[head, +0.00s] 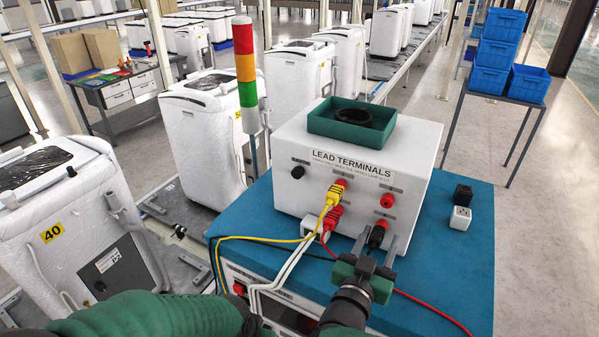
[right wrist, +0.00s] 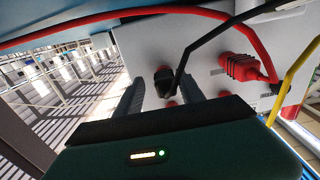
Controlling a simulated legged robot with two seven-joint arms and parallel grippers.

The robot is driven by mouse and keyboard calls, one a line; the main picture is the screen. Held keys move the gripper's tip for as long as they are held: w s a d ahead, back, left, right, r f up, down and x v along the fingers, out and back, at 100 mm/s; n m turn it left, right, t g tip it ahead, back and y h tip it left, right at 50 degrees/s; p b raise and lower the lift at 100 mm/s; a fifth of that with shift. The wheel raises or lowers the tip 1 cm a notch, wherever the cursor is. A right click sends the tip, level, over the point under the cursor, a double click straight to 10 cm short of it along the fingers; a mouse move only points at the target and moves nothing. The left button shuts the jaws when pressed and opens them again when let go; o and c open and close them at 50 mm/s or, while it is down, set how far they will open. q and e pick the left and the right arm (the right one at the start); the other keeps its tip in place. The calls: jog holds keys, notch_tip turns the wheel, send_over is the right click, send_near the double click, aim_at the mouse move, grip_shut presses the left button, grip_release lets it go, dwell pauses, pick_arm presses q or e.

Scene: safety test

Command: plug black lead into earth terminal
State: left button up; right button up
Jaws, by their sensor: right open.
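The white LEAD TERMINALS box (head: 320,185) stands on a blue mat (head: 470,265). My right gripper (head: 375,244) is open at the lower right of its front face. A black plug (head: 377,235) is at the panel between its fingers; it also shows in the right wrist view (right wrist: 163,80), with its black lead (right wrist: 205,45) running up right. I cannot tell whether the plug is fully seated. A yellow plug (head: 333,194) and a red plug (head: 333,214) sit in the panel. A black terminal (head: 297,172) and a red terminal (head: 387,200) are bare. The left gripper is out of view.
A green tray (head: 318,124) holding a black ring lies on the box. A red-yellow-green light tower (head: 246,65) stands behind left. Black and white blocks (head: 461,218) sit at the right. Yellow, white and red leads cross the mat's front.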

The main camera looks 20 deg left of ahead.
aim_at(375, 245)
jog(key=shift+w+a, duration=0.1)
jog(key=shift+a, duration=0.15)
jog(key=shift+d, duration=0.1)
jog(key=c, duration=0.4)
grip_shut()
dwell(0.4)
dwell(0.8)
jog(key=shift+s+a+p, duration=0.15)
jog(key=shift+s+a, duration=0.05)
jog(key=shift+s, duration=0.8)
jog(key=shift+s+a+p, duration=0.1)
jog(key=shift+s+a, duration=0.15)
jog(key=shift+s, duration=0.75)
jog(key=shift+s+a+p, duration=0.15)
jog(key=shift+s+a, duration=0.05)
jog(key=shift+s, duration=0.8)
